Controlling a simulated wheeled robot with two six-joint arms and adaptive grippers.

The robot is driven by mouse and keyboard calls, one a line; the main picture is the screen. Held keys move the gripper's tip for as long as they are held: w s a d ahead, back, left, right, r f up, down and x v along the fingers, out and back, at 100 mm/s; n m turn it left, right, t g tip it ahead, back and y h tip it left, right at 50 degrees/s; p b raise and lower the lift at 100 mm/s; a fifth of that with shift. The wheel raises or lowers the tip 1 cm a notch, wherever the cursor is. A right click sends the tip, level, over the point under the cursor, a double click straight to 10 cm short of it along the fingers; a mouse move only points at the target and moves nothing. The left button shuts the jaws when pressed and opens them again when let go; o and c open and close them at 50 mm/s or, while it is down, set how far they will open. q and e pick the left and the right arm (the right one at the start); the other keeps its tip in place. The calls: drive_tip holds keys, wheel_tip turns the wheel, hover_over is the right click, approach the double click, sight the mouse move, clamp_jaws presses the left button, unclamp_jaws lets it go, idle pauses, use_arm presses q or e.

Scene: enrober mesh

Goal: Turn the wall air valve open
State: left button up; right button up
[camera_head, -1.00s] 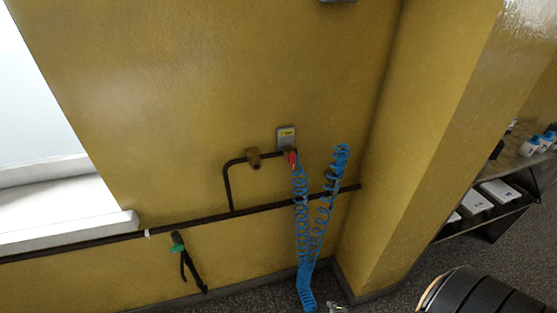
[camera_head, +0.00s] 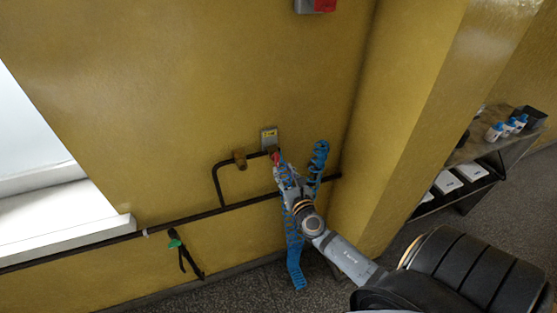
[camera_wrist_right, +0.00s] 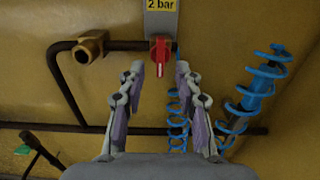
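The wall air valve has a red handle (camera_wrist_right: 160,52) below a grey plate (camera_wrist_right: 162,22) marked "2 bar". The handle hangs roughly vertical in the right wrist view. In the head view the red handle (camera_head: 276,157) sits on the dark pipe under the plate (camera_head: 269,138). My right gripper (camera_wrist_right: 160,76) is open, its fingers apart on either side of and just below the handle, with nothing between them that I can see held. My left gripper is not in view.
A blue coiled hose (camera_wrist_right: 250,95) hangs right of the valve, close to my right arm. A brass fitting (camera_wrist_right: 90,46) is on the pipe to the left. A shelf (camera_head: 480,150) stands behind the right pillar.

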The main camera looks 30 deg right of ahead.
sight(278, 161)
drive_tip(key=x, duration=0.6)
drive_tip(key=shift+s, duration=0.1)
drive_tip(key=shift+c, duration=0.3)
drive_tip(key=shift+f, duration=0.1)
clamp_jaws()
